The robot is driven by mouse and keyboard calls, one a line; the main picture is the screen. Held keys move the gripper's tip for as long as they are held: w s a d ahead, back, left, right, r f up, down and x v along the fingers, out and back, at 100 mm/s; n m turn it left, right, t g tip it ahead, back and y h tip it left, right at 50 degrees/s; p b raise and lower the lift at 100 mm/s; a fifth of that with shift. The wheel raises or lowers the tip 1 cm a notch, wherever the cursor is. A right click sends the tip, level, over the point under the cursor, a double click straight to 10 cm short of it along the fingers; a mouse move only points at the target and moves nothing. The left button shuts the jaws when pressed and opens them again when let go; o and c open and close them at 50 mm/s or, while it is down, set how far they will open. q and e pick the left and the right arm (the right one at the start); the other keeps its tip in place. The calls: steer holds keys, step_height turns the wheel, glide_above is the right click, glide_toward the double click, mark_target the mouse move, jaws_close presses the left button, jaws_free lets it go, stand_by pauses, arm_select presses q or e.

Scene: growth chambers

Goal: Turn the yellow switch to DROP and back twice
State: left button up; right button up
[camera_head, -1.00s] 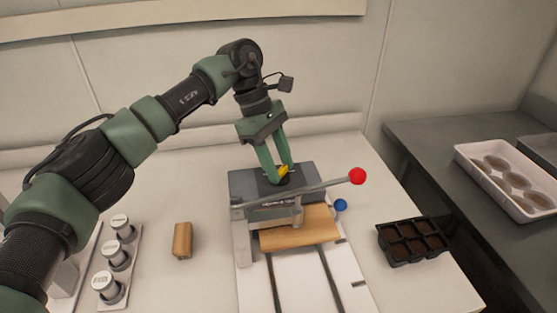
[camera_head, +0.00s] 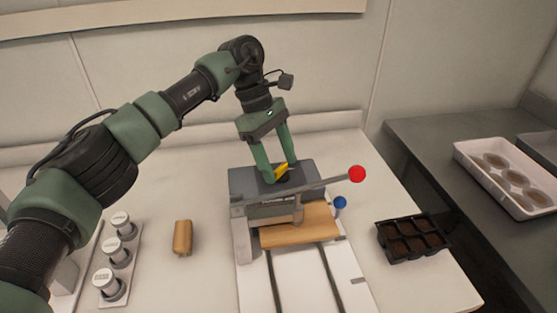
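The yellow switch (camera_head: 281,171) sits on top of the dark grey box (camera_head: 240,182) at the back of the bench device. Its handle points up and to the right in the head view. My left gripper (camera_head: 280,174) comes down from above, with one finger on each side of the yellow handle. The fingers stand apart and look open around it, with visible gaps. The switch's base is partly hidden by the fingers, and its position marks cannot be read. My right gripper is not in view.
A lever with a red knob (camera_head: 357,174) crosses the device's front, near a blue knob (camera_head: 340,203) and a wooden block (camera_head: 300,227). A black seedling tray (camera_head: 411,238) is at right. A small wooden piece (camera_head: 182,238) and several white-capped items (camera_head: 119,252) are at left.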

arm_select(q)
steer(key=v, duration=0.7)
steer(key=shift+r+b, duration=0.35)
steer(key=shift+r, duration=0.05)
steer(key=shift+w, duration=0.1)
